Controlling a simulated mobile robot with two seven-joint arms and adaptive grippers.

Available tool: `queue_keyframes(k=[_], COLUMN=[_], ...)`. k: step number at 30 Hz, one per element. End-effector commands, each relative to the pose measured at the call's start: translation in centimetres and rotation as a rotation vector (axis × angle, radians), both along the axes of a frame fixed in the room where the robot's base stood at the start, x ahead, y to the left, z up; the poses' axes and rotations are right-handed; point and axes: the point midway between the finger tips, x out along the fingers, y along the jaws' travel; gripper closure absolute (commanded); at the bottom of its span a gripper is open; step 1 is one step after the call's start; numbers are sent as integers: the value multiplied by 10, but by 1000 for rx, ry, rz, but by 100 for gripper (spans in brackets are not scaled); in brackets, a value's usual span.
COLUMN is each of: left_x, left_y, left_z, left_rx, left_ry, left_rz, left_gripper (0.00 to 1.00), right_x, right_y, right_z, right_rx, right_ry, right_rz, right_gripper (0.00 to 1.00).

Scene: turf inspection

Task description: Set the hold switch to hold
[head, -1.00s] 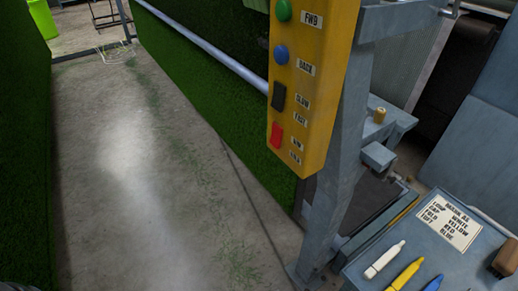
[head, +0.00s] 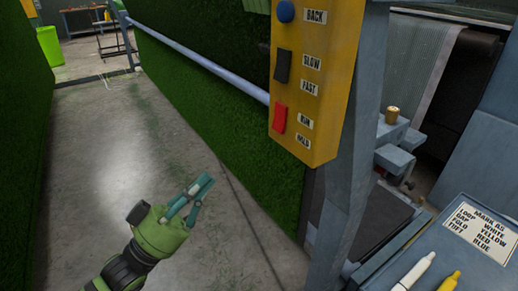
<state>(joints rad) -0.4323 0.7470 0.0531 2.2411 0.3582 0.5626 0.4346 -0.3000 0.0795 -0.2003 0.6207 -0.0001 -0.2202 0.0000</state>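The hold switch is a red rocker (head: 279,119) low on the yellow control box (head: 342,95). Labels RUN (head: 305,122) and HOLD (head: 303,141) sit to its right, RUN above HOLD. I cannot tell for sure which end of the rocker is pressed in. My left gripper (head: 204,187) is in the head view, below and left of the box, over the concrete floor. Its fingers come together at the tips, with nothing seen between them. It is apart from the switch. My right gripper is not in view.
A black SLOW/FAST rocker (head: 282,66) and a blue BACK button (head: 285,11) sit above on the box. A grey post (head: 346,170) stands behind it. A marker tray (head: 430,246) is at lower right. Green turf (head: 220,110) and a rail (head: 200,58) lie left.

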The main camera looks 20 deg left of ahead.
Motion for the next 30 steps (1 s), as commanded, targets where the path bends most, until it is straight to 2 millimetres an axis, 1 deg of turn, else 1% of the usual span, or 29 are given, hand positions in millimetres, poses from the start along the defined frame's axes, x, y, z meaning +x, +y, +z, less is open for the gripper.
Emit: queue_keyframes(k=[1,4,12,16,20,30], left_x=[-5,-9,-8,-4,6,46], left_y=[-4,-6,-6,-9,-16,-47], left_z=[5,11,11,16,29,70], left_rx=[-5,-12,-10,-11,-12,-12], left_ry=[-16,-29,-28,-29,-31,-33], left_rz=[-19,-32,-30,-30,-29,-28], left_gripper=[100,100,100,100,100,100], right_x=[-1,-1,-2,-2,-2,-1], right_y=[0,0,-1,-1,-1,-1], right_z=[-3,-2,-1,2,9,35], right_rx=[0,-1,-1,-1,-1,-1], right_ry=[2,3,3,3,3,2], right_rz=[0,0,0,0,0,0], right_gripper=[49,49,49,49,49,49])
